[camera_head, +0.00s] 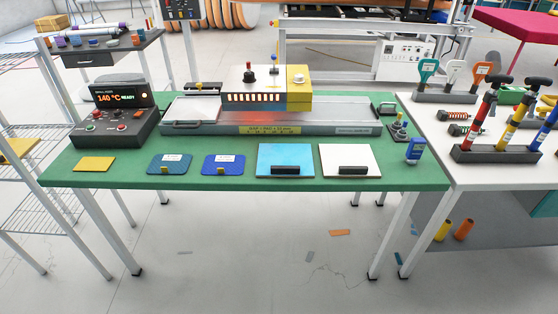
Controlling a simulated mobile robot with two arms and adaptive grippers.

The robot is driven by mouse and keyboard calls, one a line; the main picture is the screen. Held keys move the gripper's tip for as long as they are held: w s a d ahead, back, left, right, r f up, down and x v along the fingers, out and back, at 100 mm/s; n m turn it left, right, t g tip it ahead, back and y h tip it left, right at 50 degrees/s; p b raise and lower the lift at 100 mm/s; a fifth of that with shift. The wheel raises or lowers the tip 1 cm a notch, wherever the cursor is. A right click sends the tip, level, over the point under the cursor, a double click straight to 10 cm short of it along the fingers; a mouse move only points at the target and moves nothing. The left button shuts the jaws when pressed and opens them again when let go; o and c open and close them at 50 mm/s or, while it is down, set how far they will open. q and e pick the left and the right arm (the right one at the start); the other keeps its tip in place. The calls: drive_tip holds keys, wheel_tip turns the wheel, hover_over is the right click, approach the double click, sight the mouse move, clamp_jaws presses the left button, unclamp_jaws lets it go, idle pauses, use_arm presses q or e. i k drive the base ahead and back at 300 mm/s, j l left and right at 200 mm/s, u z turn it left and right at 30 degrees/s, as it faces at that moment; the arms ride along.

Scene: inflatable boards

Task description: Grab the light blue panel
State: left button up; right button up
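The light blue panel (285,157) lies flat on the green table top (135,179), near its front edge and right of the middle. It is square, with a black handle-like block (285,170) at its front edge. A white panel (349,157) of like size, with the same kind of black block, lies just to its right with a small gap. Neither of my grippers shows in the head view.
A long grey machine (270,115) with a white and yellow housing stands behind the panels. A control box (115,115) reading 140 °C is at the left. A blue handheld device (415,151) stands at the right. A white table (500,175) with hand pumps adjoins. Floor in front is mostly open.

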sight(274, 159)
drive_tip(key=i, duration=0.85)
drive_tip(key=z, duration=0.05)
